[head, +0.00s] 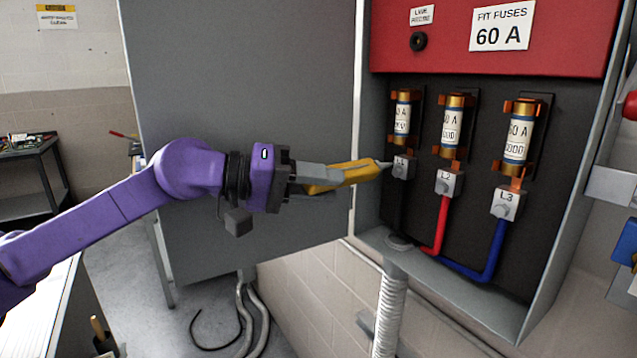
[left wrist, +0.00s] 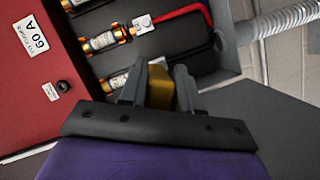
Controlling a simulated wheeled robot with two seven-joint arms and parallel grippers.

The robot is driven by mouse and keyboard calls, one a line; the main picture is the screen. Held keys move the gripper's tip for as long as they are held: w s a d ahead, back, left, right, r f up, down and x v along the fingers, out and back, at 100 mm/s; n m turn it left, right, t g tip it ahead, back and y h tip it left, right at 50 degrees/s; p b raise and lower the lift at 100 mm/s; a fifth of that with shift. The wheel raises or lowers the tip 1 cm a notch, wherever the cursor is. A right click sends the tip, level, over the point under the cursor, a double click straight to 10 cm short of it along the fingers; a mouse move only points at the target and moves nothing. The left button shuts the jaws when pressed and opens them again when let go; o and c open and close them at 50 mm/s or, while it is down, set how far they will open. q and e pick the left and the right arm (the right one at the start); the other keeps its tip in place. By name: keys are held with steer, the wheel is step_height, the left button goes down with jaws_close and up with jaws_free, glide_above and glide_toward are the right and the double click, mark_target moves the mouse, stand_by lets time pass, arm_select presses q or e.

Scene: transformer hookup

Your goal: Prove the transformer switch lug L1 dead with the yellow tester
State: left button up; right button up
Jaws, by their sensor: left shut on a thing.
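My left gripper (head: 308,179) is shut on the yellow tester (head: 345,175). The tester points right, and its grey tip is at or very near the left edge of the grey lug L1 (head: 403,167) in the head view. I cannot tell whether tip and lug touch. In the left wrist view the tester (left wrist: 160,88) sits between the two fingers, and its tip is hidden. Lugs L2 (head: 448,183) with a red cable and L3 (head: 507,204) with a blue cable are to the right of L1. My right gripper is not in view.
The grey switch box door (head: 245,90) stands open behind my left arm. Fuses (head: 452,122) sit above the lugs, under a red panel (head: 440,50) reading "FIT FUSES 60 A". A conduit (head: 390,310) runs below the box. A dark bench (head: 35,150) stands far left.

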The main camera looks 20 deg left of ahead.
arm_select(q)
steer(key=shift+w+d, duration=0.4)
steer(key=shift+w, duration=0.1)
stand_by(1.0)
steer(key=shift+b, duration=0.35)
stand_by(1.1)
